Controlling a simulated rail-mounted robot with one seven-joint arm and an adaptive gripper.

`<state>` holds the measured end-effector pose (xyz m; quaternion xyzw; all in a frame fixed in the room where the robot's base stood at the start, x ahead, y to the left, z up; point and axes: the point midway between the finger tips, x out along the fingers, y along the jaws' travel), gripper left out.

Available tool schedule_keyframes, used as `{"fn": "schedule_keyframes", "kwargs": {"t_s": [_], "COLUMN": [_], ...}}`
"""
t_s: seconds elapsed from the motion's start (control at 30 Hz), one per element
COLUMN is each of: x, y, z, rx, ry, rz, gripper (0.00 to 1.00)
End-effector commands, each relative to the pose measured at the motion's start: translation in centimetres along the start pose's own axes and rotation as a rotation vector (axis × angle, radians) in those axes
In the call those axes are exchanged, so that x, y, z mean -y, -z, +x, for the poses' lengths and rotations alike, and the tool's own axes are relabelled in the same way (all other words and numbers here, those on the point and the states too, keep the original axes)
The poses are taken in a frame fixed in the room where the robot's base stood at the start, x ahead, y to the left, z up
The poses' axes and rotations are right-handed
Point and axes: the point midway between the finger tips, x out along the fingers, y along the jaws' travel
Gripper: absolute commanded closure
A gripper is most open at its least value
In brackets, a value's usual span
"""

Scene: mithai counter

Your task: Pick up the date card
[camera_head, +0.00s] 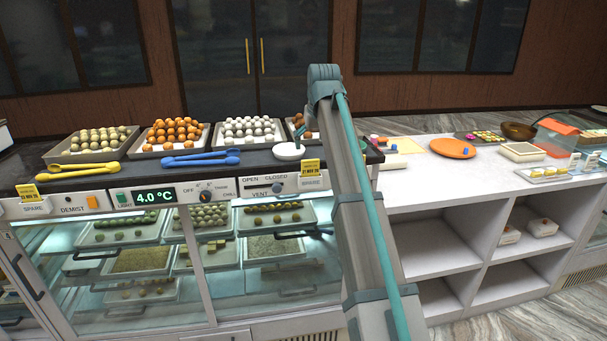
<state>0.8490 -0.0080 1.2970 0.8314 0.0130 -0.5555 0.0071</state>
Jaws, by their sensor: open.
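Two small yellow cards with dark print stand along the front edge of the display counter. One date card (310,166) is right of the middle, above a SPARE label and just left of my arm. The other date card (28,192) is at the far left, above another SPARE label. Their print is too small to read surely. My arm rises from the bottom of the picture to a bend above the counter. My gripper is not visible; the arm hides what is behind it.
Blue tongs (201,158), yellow tongs (77,171) and a white bowl (289,151) lie on the dark counter top. Sweet trays stand behind, including one of orange balls (144,146). A white table (415,182) on the right holds an orange plate (453,148).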

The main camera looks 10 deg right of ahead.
Motion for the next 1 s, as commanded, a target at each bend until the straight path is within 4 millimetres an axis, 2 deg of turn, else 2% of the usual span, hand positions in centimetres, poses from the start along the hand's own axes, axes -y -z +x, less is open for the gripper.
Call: {"fn": "schedule_keyframes", "kwargs": {"t_s": [0.2, 0.47, 0.8, 1.0], "x": [0.1, 0.1, 0.2, 0.2], "y": [-0.1, 0.0, -0.1, -0.1], "z": [3.0, 4.4, 8.3, 9.0], "rx": [0.003, 0.001, 0.002, -0.001], "ry": [0.001, 0.001, 0.001, 0.001], "rz": [-0.001, 0.000, 0.000, 0.000], "gripper": [0.08, 0.08, 0.08, 0.08]}}
